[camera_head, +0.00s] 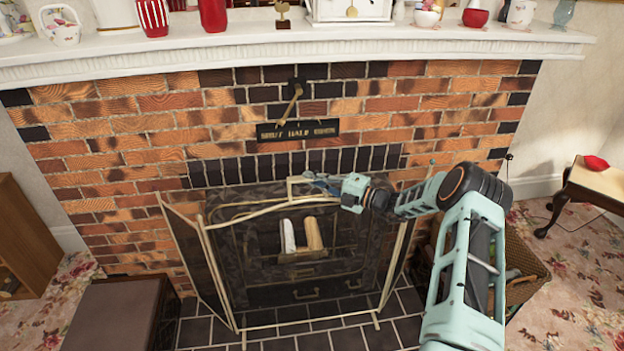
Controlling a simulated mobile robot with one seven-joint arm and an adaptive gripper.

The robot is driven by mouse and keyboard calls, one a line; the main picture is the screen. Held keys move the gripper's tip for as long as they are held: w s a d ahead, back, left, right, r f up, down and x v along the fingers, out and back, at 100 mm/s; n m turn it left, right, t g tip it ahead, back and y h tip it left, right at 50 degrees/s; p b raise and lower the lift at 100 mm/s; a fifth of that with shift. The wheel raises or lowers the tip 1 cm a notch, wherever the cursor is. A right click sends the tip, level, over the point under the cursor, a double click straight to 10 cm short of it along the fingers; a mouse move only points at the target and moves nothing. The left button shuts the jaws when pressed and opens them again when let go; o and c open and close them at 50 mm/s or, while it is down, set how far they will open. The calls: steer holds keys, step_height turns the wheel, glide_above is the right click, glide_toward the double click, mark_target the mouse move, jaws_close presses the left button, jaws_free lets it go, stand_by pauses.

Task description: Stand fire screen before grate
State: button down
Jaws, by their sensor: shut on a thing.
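The fire screen (227,259) stands upright on the dark tiled hearth, a see-through dark mesh in a pale gold frame with side panels angled back. Behind its mesh is the grate (310,293), with pale logs (314,234) above it. My gripper (318,184) is shut on the top handle of the fire screen at its upper middle. The fingertips are small in view and partly blend with the handle. The screen's feet appear at the hearth tiles; whether they bear on them I cannot tell.
A white mantel (290,42) with vases and a clock overhangs the brick wall. A dark box (112,314) stands at left front. A wicker basket (524,275) is behind my arm at right. A small table (592,184) stands far right.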

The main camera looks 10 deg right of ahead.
steer(key=shift+w+f+b, duration=0.1)
steer(key=shift+f+b, duration=0.2)
steer(key=shift+b, duration=0.2)
stand_by(0.7)
stand_by(0.5)
steer(key=c, duration=2)
jaws_free()
steer(key=shift+s+f, duration=0.25)
steer(key=shift+f, duration=0.25)
steer(key=shift+o, duration=1.6)
steer(key=shift+r, duration=0.1)
steer(key=shift+r, duration=0.1)
steer(key=shift+d, duration=0.1)
